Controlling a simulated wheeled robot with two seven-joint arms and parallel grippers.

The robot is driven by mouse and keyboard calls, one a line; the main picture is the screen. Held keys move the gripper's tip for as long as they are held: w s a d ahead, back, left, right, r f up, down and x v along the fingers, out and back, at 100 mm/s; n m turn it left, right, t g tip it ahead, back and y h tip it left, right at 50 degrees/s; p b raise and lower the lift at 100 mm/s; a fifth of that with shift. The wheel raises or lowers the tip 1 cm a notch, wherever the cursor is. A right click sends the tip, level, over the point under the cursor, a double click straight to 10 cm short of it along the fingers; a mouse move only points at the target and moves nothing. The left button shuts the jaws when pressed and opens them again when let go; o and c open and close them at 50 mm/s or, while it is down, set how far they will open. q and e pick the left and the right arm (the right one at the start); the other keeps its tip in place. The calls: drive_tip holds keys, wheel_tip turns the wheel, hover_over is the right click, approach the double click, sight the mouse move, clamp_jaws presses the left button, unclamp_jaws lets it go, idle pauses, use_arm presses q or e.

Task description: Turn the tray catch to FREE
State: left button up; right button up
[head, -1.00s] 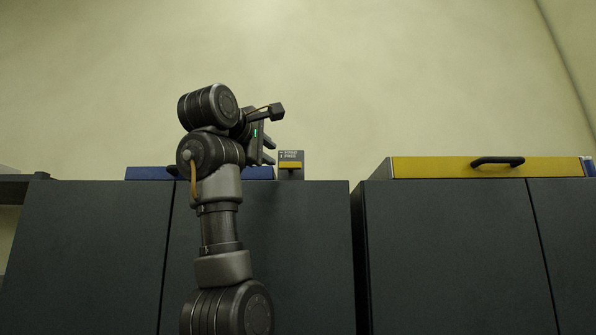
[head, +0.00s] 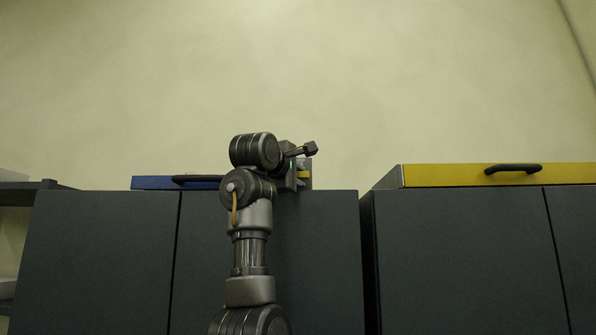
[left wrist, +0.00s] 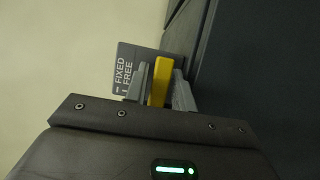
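The tray catch shows a yellow lever (left wrist: 160,80) beside a grey plate (left wrist: 125,66) lettered FIXED and FREE in the left wrist view. In the head view the yellow lever (head: 304,175) is partly hidden by my gripper. My left gripper (left wrist: 163,84) has one finger on each side of the lever, close against it, and appears shut on it. Which word the lever lines up with cannot be told. My left gripper also shows in the head view (head: 301,178) at the cabinet's top edge. My right gripper is not in view.
A blue tray (head: 150,183) with a dark handle lies on the left cabinet (head: 100,260), partly behind my arm. A yellow tray (head: 450,176) with a black handle lies on the right cabinet (head: 460,260). A dark gap separates the cabinets. Shelves (head: 20,215) stand at far left.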

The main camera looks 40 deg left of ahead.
use_arm(q)
drive_tip(key=shift+c, duration=0.4)
clamp_jaws()
